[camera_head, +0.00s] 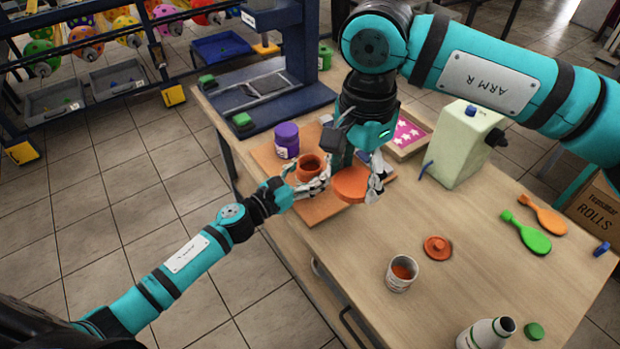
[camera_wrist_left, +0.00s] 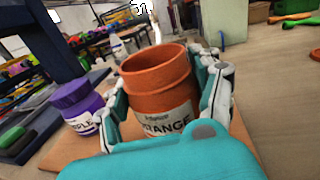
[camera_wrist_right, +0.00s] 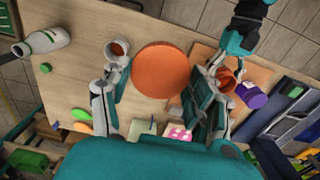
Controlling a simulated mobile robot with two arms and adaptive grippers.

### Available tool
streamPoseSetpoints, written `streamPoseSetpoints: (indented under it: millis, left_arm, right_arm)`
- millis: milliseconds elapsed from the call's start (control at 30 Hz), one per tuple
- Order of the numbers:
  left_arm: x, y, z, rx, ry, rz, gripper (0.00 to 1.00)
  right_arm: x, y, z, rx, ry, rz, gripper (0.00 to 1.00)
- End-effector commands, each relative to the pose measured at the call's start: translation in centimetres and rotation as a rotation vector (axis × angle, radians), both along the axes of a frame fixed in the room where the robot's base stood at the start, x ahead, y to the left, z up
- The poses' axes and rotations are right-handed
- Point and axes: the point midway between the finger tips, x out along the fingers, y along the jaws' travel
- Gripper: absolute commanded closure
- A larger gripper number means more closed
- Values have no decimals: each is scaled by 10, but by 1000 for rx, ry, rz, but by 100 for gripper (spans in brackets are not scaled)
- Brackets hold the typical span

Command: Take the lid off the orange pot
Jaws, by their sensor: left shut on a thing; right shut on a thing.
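The orange pot (camera_head: 309,165) stands without a lid over the orange board (camera_head: 318,211); its open rim and label show in the left wrist view (camera_wrist_left: 160,85). My left gripper (camera_head: 308,183) is shut around the pot's sides, one finger on each side. The orange lid (camera_head: 350,185), a flat round disc, is apart from the pot, just to its right. My right gripper (camera_head: 357,172) points down and is shut on the lid's edges. The lid also shows between its fingers in the right wrist view (camera_wrist_right: 160,70). I cannot tell the lid's exact height above the board.
A closed purple pot (camera_head: 287,140) stands behind the orange pot. A blue press (camera_head: 270,85) is at the back left. A white can (camera_head: 401,275), a small orange lid (camera_head: 437,247) and a beige canister (camera_head: 464,145) stand right. The table between them is clear.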

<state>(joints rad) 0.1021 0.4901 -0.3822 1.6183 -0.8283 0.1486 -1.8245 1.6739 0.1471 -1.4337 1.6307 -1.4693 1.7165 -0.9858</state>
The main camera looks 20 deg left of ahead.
Motion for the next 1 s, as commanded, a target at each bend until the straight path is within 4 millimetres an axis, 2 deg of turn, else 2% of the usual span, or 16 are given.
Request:
streamPoseSetpoints:
  millis: [33,100,200,600,633,800,1000]
  left_arm:
    - [-1,-1,-11,-6,6,3,100]
    - [-1,0,-20,-5,5,3,100]
    - [-1,-1,-27,-3,3,1,100]
    - [-1,-1,-32,0,1,0,100]
    - [-1,0,-31,0,2,0,31]
    - [-1,-1,-31,0,2,1,10]
    - [-1,0,-31,0,2,1,10]
  right_arm:
    - [0,0,-3,0,0,0,79]
    - [0,0,-4,0,0,0,79]
    - [0,0,-4,0,0,0,79]
    - [0,0,-10,0,0,0,79]
    - [0,0,-8,0,0,0,79]
    - [0,0,-7,0,0,0,79]
    - [0,0,-7,0,0,0,79]
